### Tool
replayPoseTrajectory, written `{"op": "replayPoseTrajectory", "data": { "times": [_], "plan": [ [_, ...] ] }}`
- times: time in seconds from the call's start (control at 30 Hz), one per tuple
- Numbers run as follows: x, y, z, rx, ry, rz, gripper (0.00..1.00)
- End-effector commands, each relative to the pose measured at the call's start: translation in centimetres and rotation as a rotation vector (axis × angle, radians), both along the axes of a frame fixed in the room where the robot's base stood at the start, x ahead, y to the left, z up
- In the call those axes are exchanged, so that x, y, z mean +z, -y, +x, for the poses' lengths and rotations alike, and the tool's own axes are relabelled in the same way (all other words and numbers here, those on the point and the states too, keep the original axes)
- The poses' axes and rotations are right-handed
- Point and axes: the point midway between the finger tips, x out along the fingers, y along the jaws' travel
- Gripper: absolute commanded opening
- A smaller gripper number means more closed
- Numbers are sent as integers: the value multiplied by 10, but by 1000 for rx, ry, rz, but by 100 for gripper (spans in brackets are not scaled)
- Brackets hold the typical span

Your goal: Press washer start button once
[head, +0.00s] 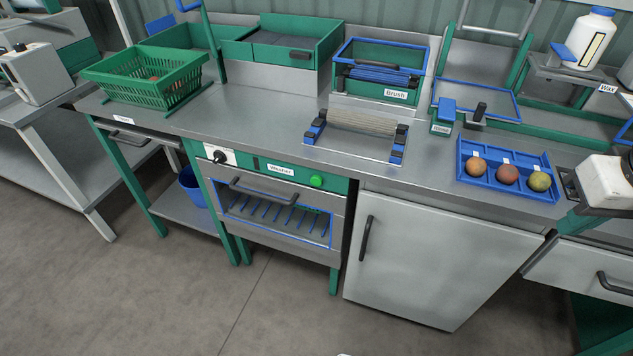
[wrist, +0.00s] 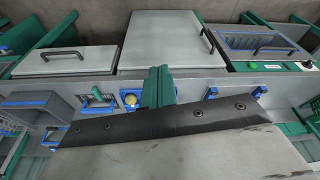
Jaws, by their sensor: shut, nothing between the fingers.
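The washer (head: 262,210) is built in below the counter, with a green front strip and a "Washer" label. Its start button (head: 316,180) is a round bright green cap at the right end of that strip; in the wrist view the small button (wrist: 252,65) shows right of centre. My gripper (head: 572,222) is at the far right, near the tomato tray and well away from the button. In the wrist view my gripper's green fingers (wrist: 158,72) are together and empty. Nothing hides the button in the head view.
A dark knob (head: 218,157) sits left of the label, above the door handle (head: 262,190). A grey cabinet (head: 430,255) stands right of the washer. On the counter are a roller unit (head: 352,143) and a blue tray (head: 500,182) of tomatoes. The floor in front is clear.

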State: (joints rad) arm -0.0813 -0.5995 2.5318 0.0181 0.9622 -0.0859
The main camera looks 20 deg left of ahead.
Motion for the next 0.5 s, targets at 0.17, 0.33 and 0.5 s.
{"op": "replayPoseTrajectory", "data": {
  "times": [0.17, 0.33, 0.5],
  "plan": [
    [-32, -58, 92, 219, 174, 8, 0],
    [-68, -129, 162, 408, 367, 10, 0],
    [-112, -206, 206, 579, 566, 2, 0]
  ]
}}
